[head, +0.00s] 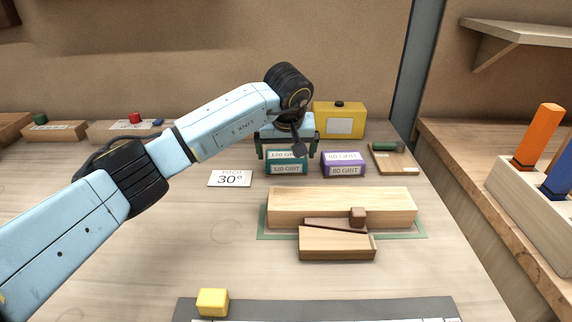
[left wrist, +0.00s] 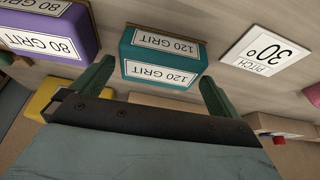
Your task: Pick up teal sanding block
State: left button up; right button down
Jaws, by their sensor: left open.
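The teal sanding block (head: 287,168), labelled 120 GRIT, stands on the table in the middle of the head view. It also shows in the left wrist view (left wrist: 163,52), lying between the fingers' lines but partly beyond their tips. My left gripper (head: 288,150) is open above and around the block's upper part in the head view. In the left wrist view its two green fingers (left wrist: 155,85) are spread on either side of the block, with gaps showing. My right gripper is not in view.
A purple 80 GRIT block (head: 343,170) stands close to the right of the teal one. A PITCH 30° card (head: 230,179) lies to the left. A yellow box (head: 340,121) is behind. Wooden pieces (head: 340,203) lie in front on a green mat.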

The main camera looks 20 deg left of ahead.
aim_at(286, 154)
pick_arm(q)
jog(key=shift+x, duration=1.45)
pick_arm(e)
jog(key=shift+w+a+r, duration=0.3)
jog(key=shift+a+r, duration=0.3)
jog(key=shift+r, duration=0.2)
pick_arm(q)
jog(key=shift+c, duration=0.4)
jog(key=c, duration=0.7)
jog(key=shift+r, duration=0.2)
notch_tip(286, 154, up, 9)
jog(key=shift+f+p, duration=0.15)
jog(key=shift+p, duration=0.7)
jog(key=shift+r, duration=0.55)
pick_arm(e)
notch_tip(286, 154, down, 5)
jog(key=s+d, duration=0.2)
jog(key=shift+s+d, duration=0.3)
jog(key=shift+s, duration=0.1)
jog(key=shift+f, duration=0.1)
